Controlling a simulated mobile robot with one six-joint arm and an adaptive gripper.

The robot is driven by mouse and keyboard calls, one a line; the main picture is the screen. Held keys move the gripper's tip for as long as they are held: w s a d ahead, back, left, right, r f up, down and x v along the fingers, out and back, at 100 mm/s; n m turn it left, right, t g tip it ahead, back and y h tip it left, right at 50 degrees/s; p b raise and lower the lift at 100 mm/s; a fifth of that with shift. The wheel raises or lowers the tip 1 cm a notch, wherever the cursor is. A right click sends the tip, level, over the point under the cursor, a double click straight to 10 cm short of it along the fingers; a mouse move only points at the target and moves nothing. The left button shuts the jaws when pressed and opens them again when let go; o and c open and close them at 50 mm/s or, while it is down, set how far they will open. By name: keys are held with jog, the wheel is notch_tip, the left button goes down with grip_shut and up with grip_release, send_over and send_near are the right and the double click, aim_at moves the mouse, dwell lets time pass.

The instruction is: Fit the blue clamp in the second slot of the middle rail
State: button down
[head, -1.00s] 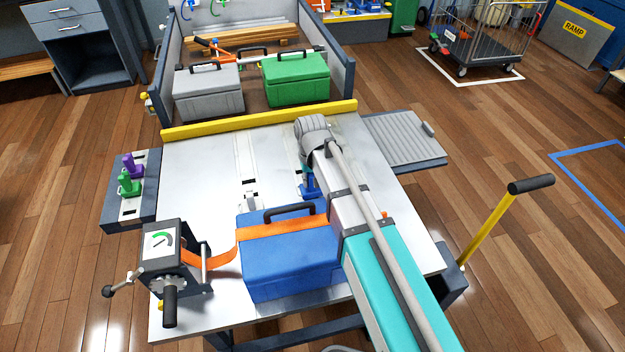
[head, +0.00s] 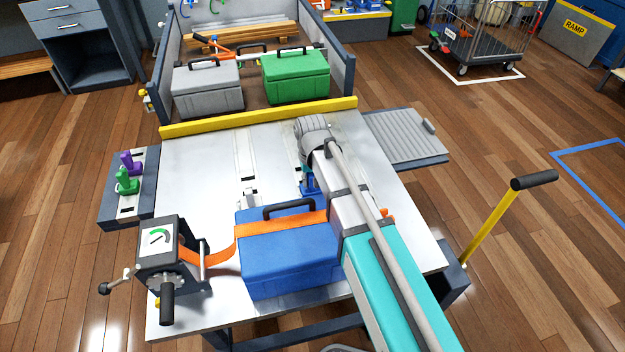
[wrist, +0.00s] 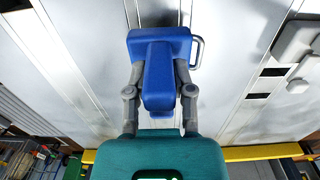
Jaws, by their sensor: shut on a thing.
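The blue clamp (wrist: 158,62) is between the two grey fingers of my gripper (wrist: 159,88) in the wrist view, with a metal loop at its right side. My gripper is shut on it. In the head view the blue clamp (head: 309,184) shows just past my arm, over the white table; my arm hides most of my gripper. A pale rail (wrist: 160,122) runs beneath the clamp in the wrist view, and the clamp covers part of it. I cannot tell whether the clamp touches it. Another rail (wrist: 265,85) with dark slots lies to the right in that view.
A blue case (head: 285,262) under an orange strap stands at the table's front, close to the clamp. A ratchet winder (head: 172,262) is at front left. A side tray holds green (head: 127,184) and purple (head: 130,162) clamps. A yellow bar (head: 260,117) edges the table's back.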

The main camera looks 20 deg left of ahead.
jog(key=shift+f+b, duration=0.65)
jog(key=shift+f, duration=0.05)
jog(key=shift+c, duration=2)
grip_release()
jog(key=shift+r, duration=0.2)
